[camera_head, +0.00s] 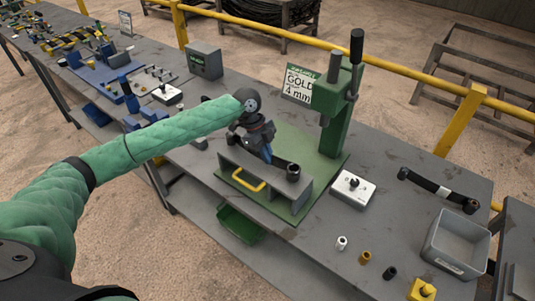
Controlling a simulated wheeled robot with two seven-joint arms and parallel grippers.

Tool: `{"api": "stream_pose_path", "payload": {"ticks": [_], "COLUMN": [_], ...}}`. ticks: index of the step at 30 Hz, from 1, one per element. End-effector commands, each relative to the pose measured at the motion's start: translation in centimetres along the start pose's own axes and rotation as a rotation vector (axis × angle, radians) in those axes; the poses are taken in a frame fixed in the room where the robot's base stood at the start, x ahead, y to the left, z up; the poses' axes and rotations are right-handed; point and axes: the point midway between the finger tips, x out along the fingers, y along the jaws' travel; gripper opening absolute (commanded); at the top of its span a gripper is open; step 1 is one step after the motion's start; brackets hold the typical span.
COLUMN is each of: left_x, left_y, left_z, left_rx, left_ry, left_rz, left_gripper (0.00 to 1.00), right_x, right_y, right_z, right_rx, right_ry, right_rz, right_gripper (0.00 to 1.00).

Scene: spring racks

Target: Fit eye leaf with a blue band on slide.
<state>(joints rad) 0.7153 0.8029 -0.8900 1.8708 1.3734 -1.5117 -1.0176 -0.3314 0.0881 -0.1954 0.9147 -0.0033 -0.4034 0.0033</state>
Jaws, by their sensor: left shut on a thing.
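My left gripper (265,150) is shut on the eye leaf with a blue band, over the slide at the green press. The leaf is a dark bar; its eye end (293,172) shows to the right of the jaws, at the right part of the slide. A bit of blue shows just under the fingers. The slide (295,202) is a grey block with a yellow handle (248,181) on its front. I cannot tell whether the leaf is seated or just above the slide. My right gripper is not in view.
The green press (337,125) with a dark lever stands behind the slide, next to a sign reading "GOLD 4 mm" (298,85). A white switch box (352,189), another leaf with a white band (440,190), a grey bin (457,245) and several small bushings lie to the right.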

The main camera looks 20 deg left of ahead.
Motion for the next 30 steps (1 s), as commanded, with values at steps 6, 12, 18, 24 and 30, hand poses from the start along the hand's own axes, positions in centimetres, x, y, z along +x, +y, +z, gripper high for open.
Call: {"api": "stream_pose_path", "payload": {"ticks": [6,12,18,24,30], "left_x": [0.22,0.47,0.49,0.51,0.58], "left_y": [-0.06,-0.07,-0.07,-0.06,-0.03], "left_z": [0.09,0.20,0.20,0.21,0.24], "left_rx": [0.001,0.001,0.001,0.001,0.001], "left_ry": [0.001,0.000,0.000,0.000,0.000], "left_rz": [-0.002,-0.002,-0.003,-0.002,-0.001], "left_gripper": [0.00,0.00,0.00,0.30,0.32], "right_x": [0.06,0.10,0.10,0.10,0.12], "right_y": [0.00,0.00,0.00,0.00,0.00], "right_z": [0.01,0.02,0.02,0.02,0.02], "right_rx": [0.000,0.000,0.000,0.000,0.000], "right_ry": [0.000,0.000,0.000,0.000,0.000], "right_rz": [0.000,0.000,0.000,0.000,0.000], "right_gripper": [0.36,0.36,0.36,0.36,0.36]}}
